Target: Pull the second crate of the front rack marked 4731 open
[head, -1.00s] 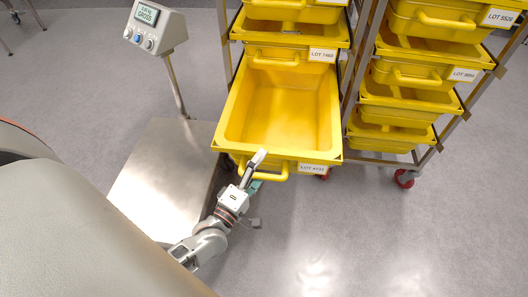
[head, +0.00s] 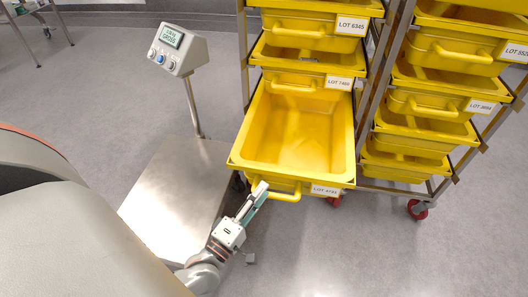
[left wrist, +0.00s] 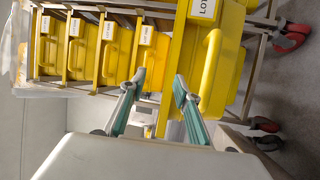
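The yellow crate whose label reads like LOT 4731 (head: 240,155) stands far out of the front rack in the head view, showing its empty inside. Its label is blurred now. Its bar handle (head: 285,196) runs along the front face. My left gripper (head: 259,193) is at the left end of this handle, its fingers pointing up toward the crate. In the left wrist view the two fingers of the left gripper (left wrist: 160,82) are apart with nothing held between them. The yellow handle (left wrist: 209,72) lies right of both fingers there. My right gripper is not in view.
Closed crates, LOT 7469 (head: 338,83) and LOT 6345 (head: 352,24), sit above the open one. A second rack (head: 430,100) of yellow crates stands to the right. A scale with a display (head: 172,40) and steel platform (head: 175,190) stands left. Floor at front right is clear.

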